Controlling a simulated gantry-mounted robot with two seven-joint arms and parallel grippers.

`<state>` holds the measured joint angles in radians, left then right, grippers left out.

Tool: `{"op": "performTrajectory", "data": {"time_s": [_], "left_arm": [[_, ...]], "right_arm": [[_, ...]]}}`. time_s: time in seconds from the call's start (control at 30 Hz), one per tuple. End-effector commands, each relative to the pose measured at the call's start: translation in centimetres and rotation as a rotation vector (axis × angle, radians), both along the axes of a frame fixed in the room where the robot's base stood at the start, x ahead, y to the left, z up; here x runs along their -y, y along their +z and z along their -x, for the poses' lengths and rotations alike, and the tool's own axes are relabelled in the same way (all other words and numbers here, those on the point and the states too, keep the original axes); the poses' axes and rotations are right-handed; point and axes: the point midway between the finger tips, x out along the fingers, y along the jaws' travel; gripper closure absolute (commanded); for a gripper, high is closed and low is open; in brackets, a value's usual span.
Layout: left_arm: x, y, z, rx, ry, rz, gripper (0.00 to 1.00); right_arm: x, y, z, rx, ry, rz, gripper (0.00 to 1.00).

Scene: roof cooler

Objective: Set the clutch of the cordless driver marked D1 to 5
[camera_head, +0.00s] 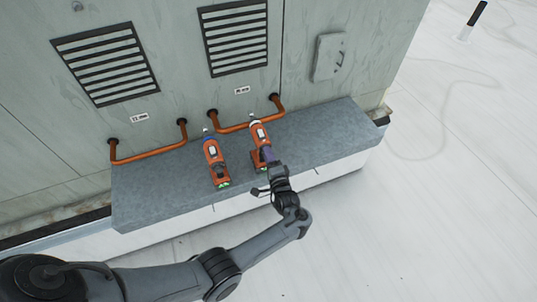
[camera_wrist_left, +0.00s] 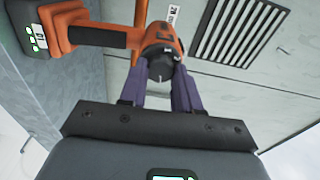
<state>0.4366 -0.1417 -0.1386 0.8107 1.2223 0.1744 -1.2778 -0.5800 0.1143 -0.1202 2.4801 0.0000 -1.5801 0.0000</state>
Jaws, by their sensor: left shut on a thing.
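Two orange cordless drivers are on the grey ledge (camera_head: 150,205). The left driver (camera_head: 211,154) has a blue collar, and the right driver (camera_head: 258,134) has a white collar. My left gripper (camera_head: 267,155) is at the near end of the right driver. In the left wrist view, its purple fingers (camera_wrist_left: 161,82) are shut on a round black part (camera_wrist_left: 158,62) with a pale mark, at the end of the orange body. No clutch number is readable. My right gripper is not in view.
Orange pipe handles (camera_head: 150,156) stick out from the grey cabinet wall behind the ledge, close to the driver tips. Louvred vents (camera_head: 107,65) and a small hatch (camera_head: 329,57) are above.

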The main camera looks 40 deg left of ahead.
Motion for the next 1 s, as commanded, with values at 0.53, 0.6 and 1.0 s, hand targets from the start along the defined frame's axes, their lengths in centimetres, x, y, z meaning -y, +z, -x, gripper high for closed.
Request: {"op": "performTrajectory", "data": {"time_s": [0.53,0.6,1.0], "left_arm": [[0.02,-0.07,-0.03,-0.050,-0.001,-0.030,0.98],[0.02,-0.07,-0.03,-0.050,-0.001,-0.030,0.98],[0.00,-0.03,-0.01,-0.049,0.000,-0.030,0.42]], "right_arm": [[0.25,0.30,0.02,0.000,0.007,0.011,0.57],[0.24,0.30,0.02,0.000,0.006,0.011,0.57],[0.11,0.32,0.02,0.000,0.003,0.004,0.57]]}}
